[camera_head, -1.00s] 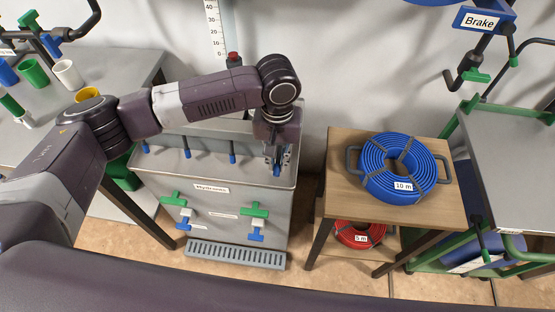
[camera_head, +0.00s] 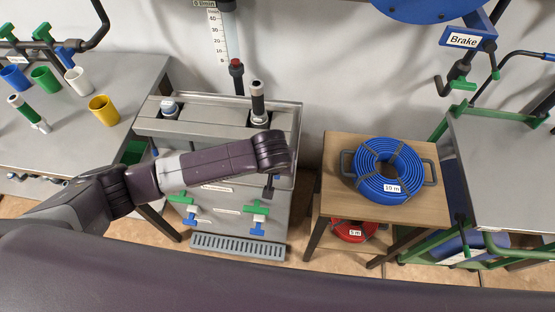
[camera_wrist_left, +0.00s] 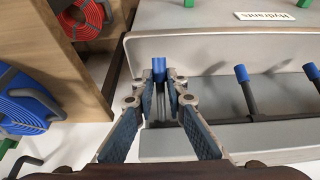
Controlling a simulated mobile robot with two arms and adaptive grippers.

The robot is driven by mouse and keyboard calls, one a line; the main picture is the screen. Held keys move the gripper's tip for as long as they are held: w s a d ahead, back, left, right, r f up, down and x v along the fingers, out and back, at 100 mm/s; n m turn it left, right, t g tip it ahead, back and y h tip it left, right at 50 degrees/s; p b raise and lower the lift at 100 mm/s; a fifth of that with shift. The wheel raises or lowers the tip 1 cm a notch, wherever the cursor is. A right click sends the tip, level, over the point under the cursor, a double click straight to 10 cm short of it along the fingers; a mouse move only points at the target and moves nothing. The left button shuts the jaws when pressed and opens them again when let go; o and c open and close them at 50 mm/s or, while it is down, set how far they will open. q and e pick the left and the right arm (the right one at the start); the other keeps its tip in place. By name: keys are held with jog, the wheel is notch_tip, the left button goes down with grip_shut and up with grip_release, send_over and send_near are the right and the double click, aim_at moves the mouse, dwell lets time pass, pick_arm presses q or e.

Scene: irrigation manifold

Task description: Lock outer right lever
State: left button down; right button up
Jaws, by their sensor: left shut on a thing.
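The outer right lever (camera_wrist_left: 158,70) is a dark shaft with a blue tip on the grey manifold cabinet. In the left wrist view my left gripper (camera_wrist_left: 160,90) is shut around it, with the blue tip showing just past the fingertips. In the head view my left gripper (camera_head: 270,187) is at the right front edge of the cabinet (camera_head: 270,232), partly hidden by my arm. Two other blue-tipped levers (camera_wrist_left: 241,74) (camera_wrist_left: 311,71) stand beside it in the wrist view. My right gripper is not in view.
A wooden stand right of the cabinet holds a blue hose coil (camera_head: 385,172) above a red one (camera_head: 352,231). Green and blue tap handles (camera_head: 257,212) are on the cabinet front. Cups (camera_head: 103,110) are on the left table.

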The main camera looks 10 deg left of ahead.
pick_arm(q)
jog(key=shift+f+t+p, duration=0.2)
jog(key=shift+t+p, duration=0.2)
jog(key=shift+p, duration=0.3)
jog(key=shift+w+f+t+p, duration=0.25)
jog(key=shift+f+t+p, duration=0.15)
jog(key=shift+t, duration=0.4)
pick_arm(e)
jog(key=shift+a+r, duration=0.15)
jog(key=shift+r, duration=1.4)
pick_arm(q)
jog(key=shift+w, duration=0.1)
jog(key=c, duration=1.9)
grip_release()
jog(key=shift+c, duration=0.2)
jog(key=shift+r, duration=0.1)
jog(key=v, duration=1.2)
